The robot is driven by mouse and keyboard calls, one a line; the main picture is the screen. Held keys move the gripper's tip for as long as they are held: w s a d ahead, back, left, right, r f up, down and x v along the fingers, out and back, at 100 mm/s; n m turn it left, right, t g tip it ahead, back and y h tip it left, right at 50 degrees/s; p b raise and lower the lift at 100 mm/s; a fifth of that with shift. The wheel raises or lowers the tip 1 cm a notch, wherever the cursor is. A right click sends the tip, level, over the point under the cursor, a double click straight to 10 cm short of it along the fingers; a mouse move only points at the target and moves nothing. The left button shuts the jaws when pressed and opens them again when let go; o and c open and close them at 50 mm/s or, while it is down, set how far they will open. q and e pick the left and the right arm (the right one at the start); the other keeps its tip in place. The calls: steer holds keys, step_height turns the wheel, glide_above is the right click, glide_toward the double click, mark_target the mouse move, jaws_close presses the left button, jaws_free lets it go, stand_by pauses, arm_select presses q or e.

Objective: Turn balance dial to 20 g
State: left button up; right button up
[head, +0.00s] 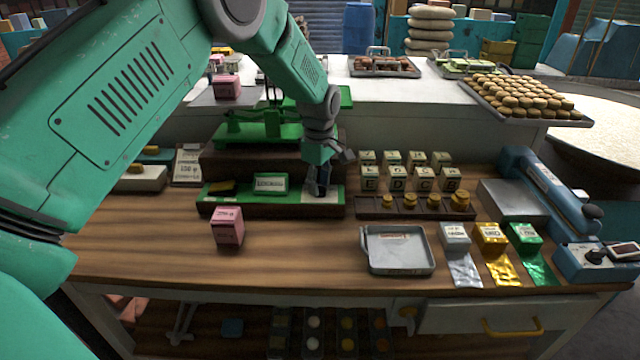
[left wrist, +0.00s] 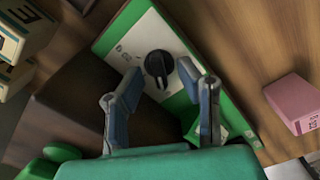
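The green balance (head: 262,132) stands on a brown block at the left middle of the table. Its low green front panel (head: 240,208) carries a small display plate (head: 270,183). The black dial (left wrist: 158,66) sits on the white end of this panel in the left wrist view, with small markings to its left that I cannot read. My left gripper (head: 321,188) points down over that end, also seen in the left wrist view (left wrist: 161,80). Its two fingers are apart, on either side of the dial's near edge; contact is unclear. In the head view the gripper largely hides the dial. My right gripper is out of view.
A pink box (head: 228,228) stands in front of the panel; another pink box (head: 227,88) is on the balance's left pan. Lettered blocks (head: 422,180) and brass weights (head: 435,202) stand right of the gripper.

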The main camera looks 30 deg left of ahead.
arm_select(q)
steer(key=shift+w+a+f, duration=0.1)
steer(key=shift+f, duration=0.35)
steer(key=shift+r, duration=0.1)
jaws_close()
